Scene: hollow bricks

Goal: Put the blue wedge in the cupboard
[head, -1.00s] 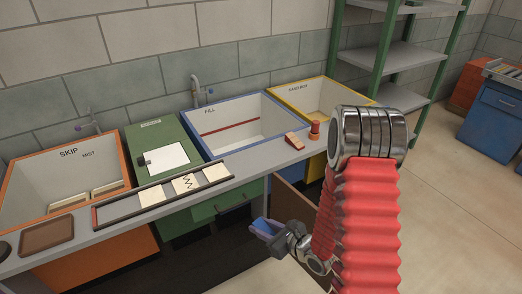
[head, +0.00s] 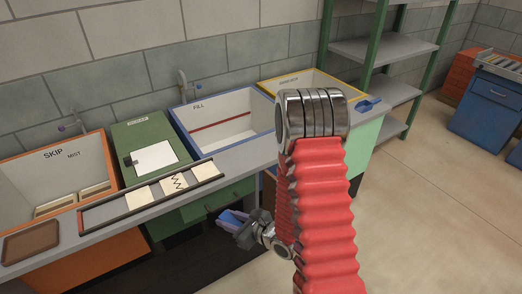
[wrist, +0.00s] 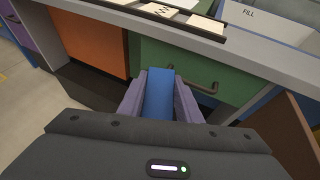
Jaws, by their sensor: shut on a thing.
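My gripper (head: 230,216) is low in front of the counter, below the level of its top. Its two purple fingers (wrist: 158,103) are shut on the blue wedge (wrist: 158,92), which shows as a plain blue face between them in the wrist view. In the head view, only a little of the wedge shows between the fingers. A brown panel (wrist: 288,132), which looks like an open cupboard door, stands at the right of the wrist view beside a blue front (wrist: 262,103). The cupboard's inside is not clearly visible.
A green drawer front (wrist: 180,62) with a bar handle lies just beyond the fingers. The counter (head: 120,222) edge is above, with a tray of cream tiles (head: 140,197). A blue scoop (head: 368,103) lies at the far right. Open floor (head: 420,210) is at the right.

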